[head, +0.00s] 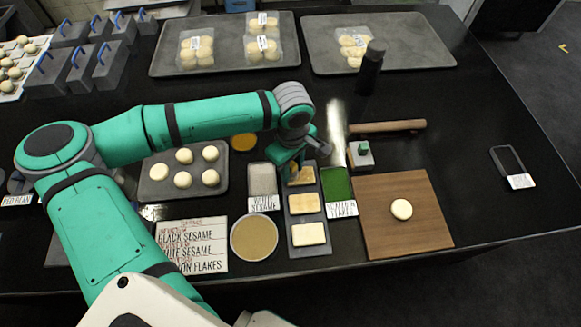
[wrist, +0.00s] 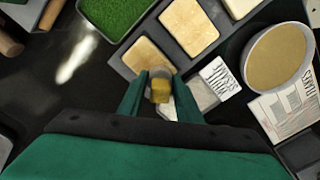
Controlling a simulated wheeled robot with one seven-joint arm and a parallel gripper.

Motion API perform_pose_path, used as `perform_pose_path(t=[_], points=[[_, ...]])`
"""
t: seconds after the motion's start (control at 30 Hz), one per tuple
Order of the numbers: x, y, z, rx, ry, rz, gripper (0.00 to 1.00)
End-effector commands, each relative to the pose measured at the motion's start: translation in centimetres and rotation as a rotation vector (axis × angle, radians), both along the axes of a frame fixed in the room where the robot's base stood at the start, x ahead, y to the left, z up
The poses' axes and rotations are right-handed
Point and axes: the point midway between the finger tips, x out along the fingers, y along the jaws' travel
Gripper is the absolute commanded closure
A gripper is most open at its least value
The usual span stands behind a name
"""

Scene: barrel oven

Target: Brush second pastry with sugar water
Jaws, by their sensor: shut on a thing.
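My gripper (head: 292,166) is over the far end of a grey tray (head: 318,219). It is shut on a small yellowish-brown thing (wrist: 161,90), seemingly the brush, shown between the fingers in the wrist view. The tray holds three rectangular pastries in a row: a far one (head: 301,177), a middle one (head: 304,203) and a near one (head: 308,234). The held thing is at the far pastry's edge; I cannot tell whether they touch. The middle pastry (wrist: 188,28) is clear of the gripper. A bowl of tan liquid (head: 254,237) stands left of the near pastry.
A white sesame tray (head: 262,181) is close on the left, a green-filled tray (head: 337,183) on the right. A wooden board (head: 405,230) with a dough ball lies further right. A yellow bowl (head: 243,142) and dough-ball tray (head: 157,188) are behind left. A rolling pin (head: 387,127) lies behind.

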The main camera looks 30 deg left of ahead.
Motion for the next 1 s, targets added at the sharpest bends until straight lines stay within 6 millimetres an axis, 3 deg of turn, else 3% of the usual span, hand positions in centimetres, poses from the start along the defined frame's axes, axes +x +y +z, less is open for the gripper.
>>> perform_pose_path(t=[1.0], points=[[2.4,-3.6,-0.3,-0.001,0.001,-0.001,0.89]])
